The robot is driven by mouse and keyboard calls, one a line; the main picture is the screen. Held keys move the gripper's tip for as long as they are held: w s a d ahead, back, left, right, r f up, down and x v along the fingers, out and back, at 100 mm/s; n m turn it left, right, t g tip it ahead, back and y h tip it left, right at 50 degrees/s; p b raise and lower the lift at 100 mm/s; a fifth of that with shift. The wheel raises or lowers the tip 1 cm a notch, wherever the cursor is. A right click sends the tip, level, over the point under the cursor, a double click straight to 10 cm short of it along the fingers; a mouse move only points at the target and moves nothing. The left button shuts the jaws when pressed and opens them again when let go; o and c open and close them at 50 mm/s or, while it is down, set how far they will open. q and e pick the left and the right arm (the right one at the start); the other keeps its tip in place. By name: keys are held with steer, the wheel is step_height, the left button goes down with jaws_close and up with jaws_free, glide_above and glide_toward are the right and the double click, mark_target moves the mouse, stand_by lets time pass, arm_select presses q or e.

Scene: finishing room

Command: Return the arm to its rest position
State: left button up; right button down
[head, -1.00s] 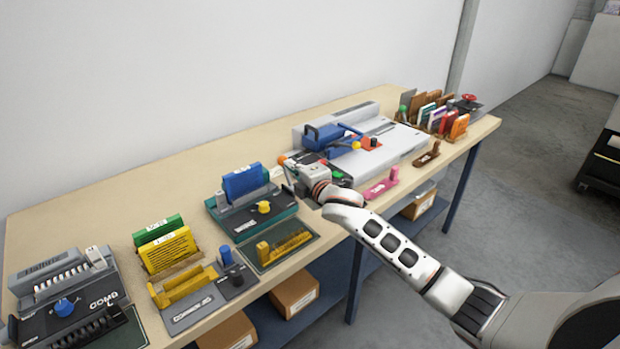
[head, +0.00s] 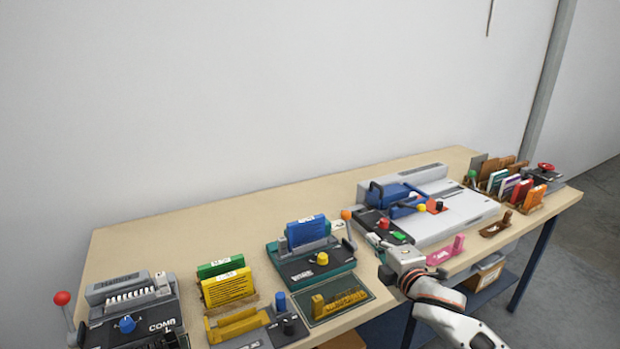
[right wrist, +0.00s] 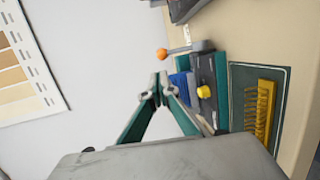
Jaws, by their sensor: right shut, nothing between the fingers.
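My right gripper (head: 385,268) is over the bench's front edge in the head view, right of the teal machine (head: 345,262) and in front of the blue-handled machine (head: 375,222). It holds nothing. In the right wrist view its two green-sided fingers (right wrist: 158,92) meet at the tips, shut and empty. Behind them, the teal machine with its blue block (right wrist: 181,86) and yellow knob (right wrist: 204,92) shows sideways. I cannot tell the exact gap between fingers and machine. My left gripper is in neither current view.
The wooden bench (head: 215,222) carries a comb machine (head: 135,305) with a red-knobbed lever (head: 62,298), yellow and green blocks (head: 228,287), a pink holder (head: 446,252) and a rack of coloured cards (head: 515,188). The back strip of the bench is bare.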

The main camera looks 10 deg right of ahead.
steer(key=s+d+f+m+g+h, duration=0.2)
steer(key=s+f+m, duration=0.2)
steer(key=s+f, duration=0.3)
steer(key=s+d+f+m+g+h, duration=0.25)
steer(key=s+f, duration=0.25)
steer(key=s, duration=0.5)
steer(key=s+d+f+m+g+h, duration=0.1)
steer(key=s+d+f+m+g, duration=0.2)
steer(key=s, duration=0.6)
steer(key=s+d+f+m+g+h, duration=0.1)
steer(key=s+d+m, duration=0.25)
steer(key=s, duration=0.55)
steer(key=w+a+f+m+t+y, duration=0.2)
steer(key=a+f+y, duration=0.5)
steer(key=a+f, duration=0.7)
steer(key=shift+a+f+t, duration=0.15)
steer(key=shift+a+t, duration=0.5)
steer(key=shift+a, duration=0.1)
